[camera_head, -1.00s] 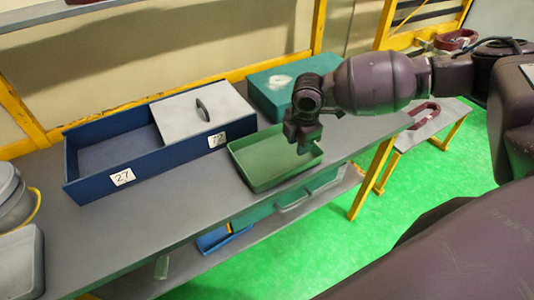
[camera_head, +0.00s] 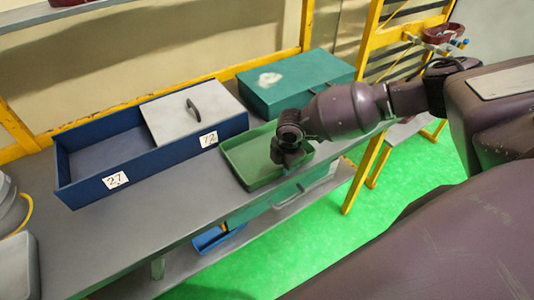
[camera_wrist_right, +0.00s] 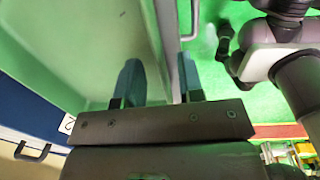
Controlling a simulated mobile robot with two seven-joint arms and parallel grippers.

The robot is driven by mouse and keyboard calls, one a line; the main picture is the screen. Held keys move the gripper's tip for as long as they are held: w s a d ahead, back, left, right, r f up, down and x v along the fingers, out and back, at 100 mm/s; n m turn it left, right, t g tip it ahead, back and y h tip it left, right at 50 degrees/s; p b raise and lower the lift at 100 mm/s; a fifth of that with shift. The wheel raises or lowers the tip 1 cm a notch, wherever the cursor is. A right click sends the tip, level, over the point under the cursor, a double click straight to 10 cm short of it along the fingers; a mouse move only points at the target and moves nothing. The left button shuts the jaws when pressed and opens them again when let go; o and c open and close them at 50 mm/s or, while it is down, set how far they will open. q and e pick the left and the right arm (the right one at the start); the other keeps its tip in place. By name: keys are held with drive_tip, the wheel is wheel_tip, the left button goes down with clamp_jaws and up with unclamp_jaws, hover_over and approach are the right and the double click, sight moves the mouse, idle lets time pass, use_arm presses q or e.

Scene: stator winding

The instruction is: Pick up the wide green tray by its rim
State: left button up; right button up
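The wide green tray (camera_head: 240,170) is shallow and empty and lies on the grey bench, in front of the teal box and right of the blue bin. My right gripper (camera_head: 290,160) is low over the tray's right end and hides part of it. In the right wrist view, the tray (camera_wrist_right: 75,45) fills the upper left. There my right gripper's two fingers (camera_wrist_right: 158,80) are apart, one over the tray's inside and one outside, with the rim between them. I cannot tell whether either finger touches the rim. My left gripper is not in view.
The blue bin (camera_head: 140,165), labelled 27 and 72, with a grey handled lid (camera_head: 192,115), stands left of the tray. The teal box (camera_head: 297,82) stands close behind. A drawer handle (camera_head: 305,188) sticks out below the bench's front edge.

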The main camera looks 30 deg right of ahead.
drive_tip(key=shift+f, duration=0.1)
drive_tip(key=shift+c, duration=0.3)
clamp_jaws()
